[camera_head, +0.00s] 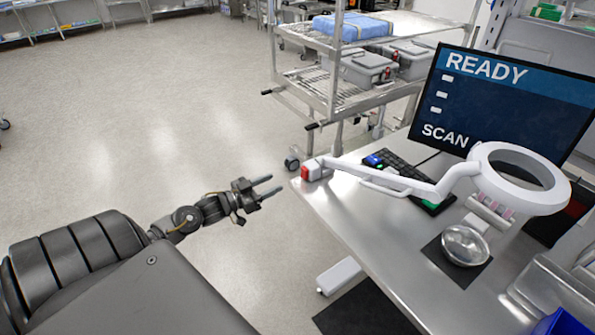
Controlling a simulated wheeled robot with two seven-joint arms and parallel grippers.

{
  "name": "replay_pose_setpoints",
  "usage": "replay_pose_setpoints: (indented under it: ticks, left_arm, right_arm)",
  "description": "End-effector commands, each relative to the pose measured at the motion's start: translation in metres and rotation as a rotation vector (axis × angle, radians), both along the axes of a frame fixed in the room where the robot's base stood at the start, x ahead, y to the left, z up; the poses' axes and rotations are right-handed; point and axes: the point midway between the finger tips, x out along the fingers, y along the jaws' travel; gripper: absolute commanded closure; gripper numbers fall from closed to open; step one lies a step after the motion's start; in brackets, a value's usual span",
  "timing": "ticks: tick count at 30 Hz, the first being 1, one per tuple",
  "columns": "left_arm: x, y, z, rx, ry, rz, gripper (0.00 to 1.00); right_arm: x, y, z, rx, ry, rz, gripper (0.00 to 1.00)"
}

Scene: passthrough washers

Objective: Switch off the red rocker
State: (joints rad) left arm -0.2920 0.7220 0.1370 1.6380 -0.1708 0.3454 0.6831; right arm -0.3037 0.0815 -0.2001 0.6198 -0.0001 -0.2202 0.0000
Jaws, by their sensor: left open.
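The red rocker (305,173) is on the left end of a small white box at the far left corner of the steel table. My left gripper (267,186) is open and empty, left of the table corner. Its two fingers point right, toward the rocker, with a gap between them and it. Whether the rocker is pressed on or off is too small to tell. My right gripper is not in view.
The steel table (340,205) carries a white magnifier lamp (520,150), a keyboard (400,172), a monitor (500,95) reading READY and SCAN, and a metal bowl (465,245) on a dark mat. A wire cart (330,75) stands behind. The floor at left is clear.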

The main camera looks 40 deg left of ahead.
Motion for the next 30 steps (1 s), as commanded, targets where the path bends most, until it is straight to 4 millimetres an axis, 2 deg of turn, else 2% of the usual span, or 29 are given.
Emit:
replay_pose_setpoints:
  ticks: [5,12,18,24,30]
  left_arm:
    - [0.018,-0.005,0.002,-0.003,-0.002,0.002,0.55]
    - [0.061,-0.018,0.003,-0.002,-0.001,0.002,0.55]
    - [0.089,-0.026,0.001,-0.001,-0.001,0.003,0.55]
    - [0.101,-0.03,-0.001,0.001,0.002,0.003,0.55]
    - [0.102,-0.031,-0.001,0.001,0.002,0.002,0.55]
  right_arm:
    - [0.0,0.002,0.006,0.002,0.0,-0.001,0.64]
    - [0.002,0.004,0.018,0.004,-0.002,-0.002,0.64]
    - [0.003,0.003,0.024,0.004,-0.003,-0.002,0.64]
    - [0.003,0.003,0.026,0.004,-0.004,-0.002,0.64]
    - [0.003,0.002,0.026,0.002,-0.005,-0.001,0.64]
